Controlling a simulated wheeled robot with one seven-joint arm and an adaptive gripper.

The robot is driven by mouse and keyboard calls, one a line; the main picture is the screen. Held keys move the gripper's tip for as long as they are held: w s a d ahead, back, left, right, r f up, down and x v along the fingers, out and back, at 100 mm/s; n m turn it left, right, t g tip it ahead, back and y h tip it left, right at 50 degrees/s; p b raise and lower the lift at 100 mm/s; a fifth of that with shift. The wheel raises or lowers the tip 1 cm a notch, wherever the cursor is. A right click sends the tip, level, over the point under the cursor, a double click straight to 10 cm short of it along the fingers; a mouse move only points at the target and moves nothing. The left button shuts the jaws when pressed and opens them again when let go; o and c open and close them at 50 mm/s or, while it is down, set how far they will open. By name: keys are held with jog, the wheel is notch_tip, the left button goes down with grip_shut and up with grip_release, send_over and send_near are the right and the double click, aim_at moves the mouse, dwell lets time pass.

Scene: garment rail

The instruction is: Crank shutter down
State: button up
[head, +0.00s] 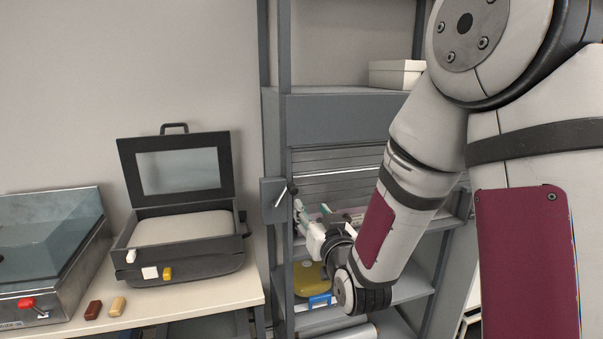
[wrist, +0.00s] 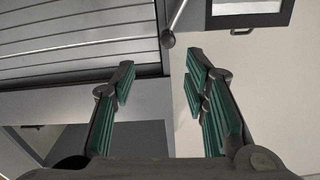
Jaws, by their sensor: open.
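The grey slatted shutter (head: 330,172) hangs across the upper part of the shelf bay. Space shows below it, and my arm hides its right part. A grey crank box (head: 271,202) sits on the left post, with a thin pale crank handle (head: 282,197) slanting across it. In the wrist view the shutter (wrist: 70,38) fills the upper left, and the crank's rod ends in a round knob (wrist: 168,40). My gripper (wrist: 159,72) is open and empty. The knob appears just beyond and between its fingertips, apparently not touching. In the head view my gripper (head: 303,220) is right of and below the crank.
A yellow item (head: 309,279) and a blue item (head: 320,300) lie on lower shelves. A white box (head: 396,74) stands on the upper shelf. Left, a bench (head: 180,304) bears an open dark case (head: 188,268) and a glass-topped machine (head: 50,250). The wall above is clear.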

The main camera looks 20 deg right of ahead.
aim_at(294, 192)
jog(key=shift+n+y, duration=0.4)
jog(key=shift+y, duration=0.1)
jog(key=w, duration=0.4)
jog(key=w+b, duration=0.1)
jog(key=w, duration=0.3)
jog(key=w+a, duration=0.1)
jog(key=w, duration=0.4)
jog(key=shift+b, duration=0.4)
grip_shut()
